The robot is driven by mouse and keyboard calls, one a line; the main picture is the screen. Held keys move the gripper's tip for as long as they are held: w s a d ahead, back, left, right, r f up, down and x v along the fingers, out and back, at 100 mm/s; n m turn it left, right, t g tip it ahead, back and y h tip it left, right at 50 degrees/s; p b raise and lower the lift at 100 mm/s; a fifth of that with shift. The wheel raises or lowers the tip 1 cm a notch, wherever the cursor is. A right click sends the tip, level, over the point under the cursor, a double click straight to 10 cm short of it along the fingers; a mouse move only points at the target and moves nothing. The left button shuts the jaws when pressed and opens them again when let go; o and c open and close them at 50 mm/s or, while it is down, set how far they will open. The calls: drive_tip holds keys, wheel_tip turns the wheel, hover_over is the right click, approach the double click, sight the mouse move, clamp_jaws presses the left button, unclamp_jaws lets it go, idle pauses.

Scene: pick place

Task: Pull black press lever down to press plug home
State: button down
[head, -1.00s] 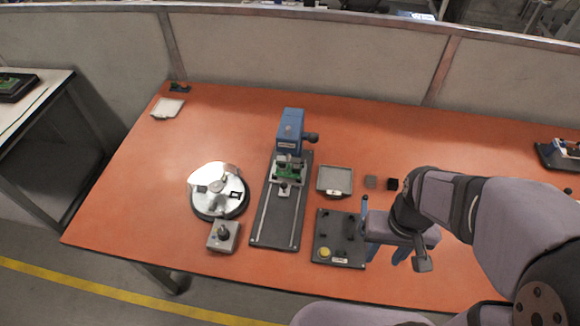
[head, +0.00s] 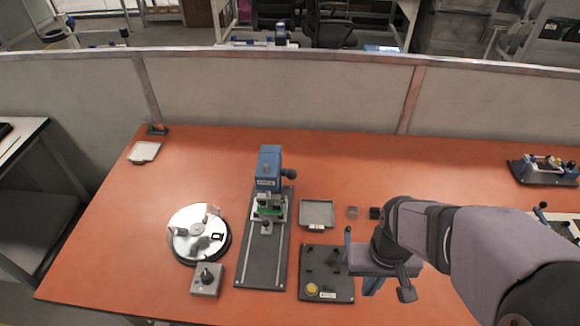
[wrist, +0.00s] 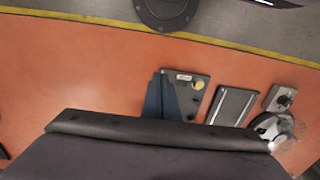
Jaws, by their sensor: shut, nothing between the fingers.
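The blue press (head: 269,168) stands at the back of a dark rail base in the head view. A black knob (head: 289,174), apparently the press lever's end, sticks out from its right side. A green board (head: 268,206) sits in the carriage below the press head; the plug is too small to tell. My gripper (head: 370,287) is low at the right of the dark plate, well in front and to the right of the press, touching nothing that I can see. Its blue fingers (wrist: 162,98) are shut and empty in the wrist view.
The dark plate (head: 312,262) has a yellow knob (head: 312,289) and several black posts. A grey tray (head: 317,213) and two small blocks lie behind it. A silver round fixture (head: 198,233) and a grey box with a knob (head: 206,279) stand left of the rail base.

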drive_tip(key=a+f+n+g+b, duration=0.1)
drive_tip(key=a+f+n, duration=0.2)
drive_tip(key=a, duration=0.3)
drive_tip(key=w+a+r+n+t, duration=0.2)
drive_tip(key=w+a+r, duration=0.1)
drive_tip(key=w+a, duration=0.55)
drive_tip(key=w+a+r+n+t, duration=0.1)
drive_tip(key=w+a+r+n, duration=0.25)
drive_tip(key=w+a, duration=0.45)
drive_tip(key=w+a+r+m+t, duration=0.15)
drive_tip(key=w+r, duration=0.35)
drive_tip(key=r, duration=0.5)
drive_tip(key=w+a+r+m+t, duration=0.1)
drive_tip(key=w+a+r+t, duration=0.2)
drive_tip(key=r, duration=0.6)
drive_tip(key=m+g+h, duration=0.1)
drive_tip(key=g, duration=0.1)
hover_over(292, 174)
drive_tip(key=w+a, duration=0.4)
wheel_tip(292, 174, down, 10)
drive_tip(key=shift+s+d+f+t+p, duration=0.25)
drive_tip(key=shift+s+d+f, duration=0.15)
drive_tip(key=shift+s+d, duration=0.2)
drive_tip(key=shift+s+d+f+t+p, duration=0.1)
drive_tip(key=shift+s+d+f+p, duration=0.1)
drive_tip(key=shift+s+d+f, duration=0.3)
